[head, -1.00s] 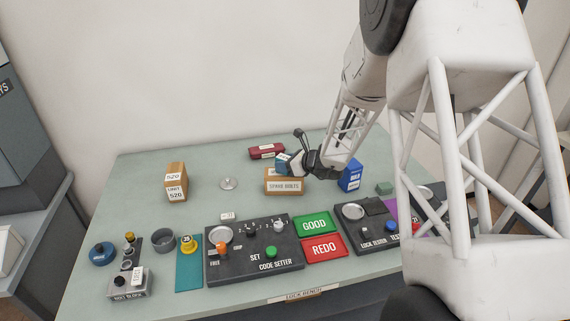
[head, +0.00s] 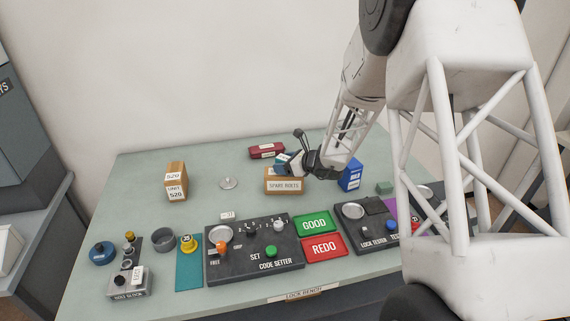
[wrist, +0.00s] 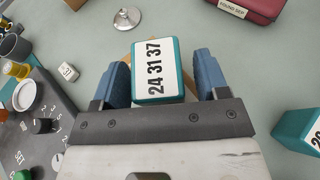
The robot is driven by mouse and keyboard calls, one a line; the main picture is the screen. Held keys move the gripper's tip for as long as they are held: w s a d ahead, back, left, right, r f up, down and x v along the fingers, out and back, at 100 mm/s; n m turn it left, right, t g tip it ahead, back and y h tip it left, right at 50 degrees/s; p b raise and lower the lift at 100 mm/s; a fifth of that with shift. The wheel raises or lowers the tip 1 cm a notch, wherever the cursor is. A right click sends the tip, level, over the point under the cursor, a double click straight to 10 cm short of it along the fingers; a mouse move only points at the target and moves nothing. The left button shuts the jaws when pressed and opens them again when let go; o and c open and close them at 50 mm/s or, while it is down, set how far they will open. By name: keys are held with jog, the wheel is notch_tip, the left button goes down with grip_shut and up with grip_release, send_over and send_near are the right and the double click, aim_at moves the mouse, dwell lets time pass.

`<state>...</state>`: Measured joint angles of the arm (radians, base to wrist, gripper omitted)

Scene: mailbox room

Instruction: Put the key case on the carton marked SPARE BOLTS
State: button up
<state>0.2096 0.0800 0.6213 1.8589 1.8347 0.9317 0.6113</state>
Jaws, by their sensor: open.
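A teal case (wrist: 158,88) with a white label reading 24 31 37, which I take to be the key case, lies between my gripper's blue fingers (wrist: 160,84). Small gaps show on both sides of it, so the fingers are open around it. The brown carton marked SPARE BOLTS (head: 284,186) stands on the bench directly below; some of its top shows around the case in the wrist view (wrist: 125,53). The case appears to rest on the carton, though its underside is hidden. In the head view my gripper (head: 288,162) partly hides the case.
A red case (head: 266,151) lies behind the carton. A blue box (head: 351,175) stands to its right. A second teal box (wrist: 302,130) shows at the wrist view's right edge. A round metal stand (head: 229,183) and a tall carton (head: 176,182) are left; control panels (head: 255,250) are in front.

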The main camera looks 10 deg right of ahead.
jog(key=v, duration=1.2)
dwell(0.4)
jog(key=s+a+r+n+g+h, duration=0.1)
jog(key=s+a+r+n+g, duration=0.2)
jog(key=s+a+r+n, duration=0.45)
jog(key=s+a+r+n+g, duration=0.35)
jog(key=s+n, duration=0.25)
jog(key=s, duration=0.4)
jog(key=s+r+n+h, duration=0.2)
jog(key=s+n+h, duration=0.1)
jog(key=s, duration=0.4)
jog(key=s+d+r+n+h, duration=0.1)
jog(key=s+n+h, duration=0.1)
jog(key=s+n, duration=0.4)
jog(key=s+r+n+h, duration=0.2)
jog(key=s+n+h, duration=0.1)
jog(key=s, duration=0.6)
jog(key=shift+d+r+n+h, duration=0.15)
jog(key=shift+r+n+h, duration=0.15)
jog(key=shift+n, duration=0.35)
